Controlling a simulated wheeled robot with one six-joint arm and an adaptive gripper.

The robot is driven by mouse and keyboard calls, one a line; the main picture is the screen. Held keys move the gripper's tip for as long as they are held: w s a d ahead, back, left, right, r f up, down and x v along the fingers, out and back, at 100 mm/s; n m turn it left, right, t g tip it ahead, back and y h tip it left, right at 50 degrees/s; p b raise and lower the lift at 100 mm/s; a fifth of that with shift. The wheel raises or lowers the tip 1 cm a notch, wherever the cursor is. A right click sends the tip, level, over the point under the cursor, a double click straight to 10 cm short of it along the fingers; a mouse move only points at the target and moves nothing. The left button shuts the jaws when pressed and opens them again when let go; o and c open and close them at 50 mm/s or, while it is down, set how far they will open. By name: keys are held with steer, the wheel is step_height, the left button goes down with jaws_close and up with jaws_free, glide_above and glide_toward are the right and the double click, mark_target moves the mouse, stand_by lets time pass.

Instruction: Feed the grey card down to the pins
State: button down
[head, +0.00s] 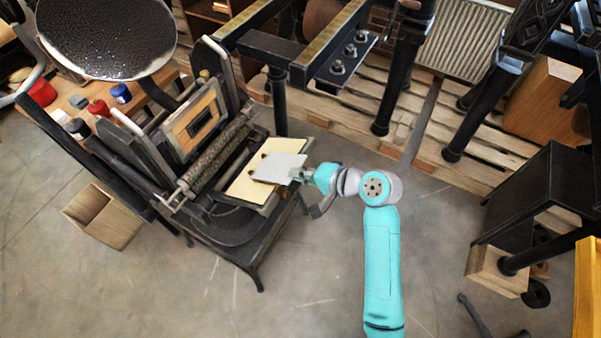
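The grey card (277,167) is a pale flat rectangle over the cream-coloured bed (243,188) of the hand press. My gripper (303,175) is at the card's right edge and appears shut on it. The card lies flat or nearly flat; I cannot tell whether it touches the bed. Small dark pins (251,174) show at the card's left side. Others may be hidden beneath the card.
The press's roller (217,150) and upright frame stand left of the bed. A round black ink disc (107,37) rises at the upper left. Ink tins (121,93) sit on a wooden shelf. Another black press (337,66) stands behind. Open floor lies in front.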

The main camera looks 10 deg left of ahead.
steer(key=c, duration=1.2)
jaws_free()
steer(key=shift+c, duration=0.2)
steer(key=shift+c, duration=0.4)
steer(key=shift+d+r, duration=0.1)
steer(key=shift+d, duration=0.05)
steer(key=shift+v, duration=2.1)
steer(key=v, duration=0.4)
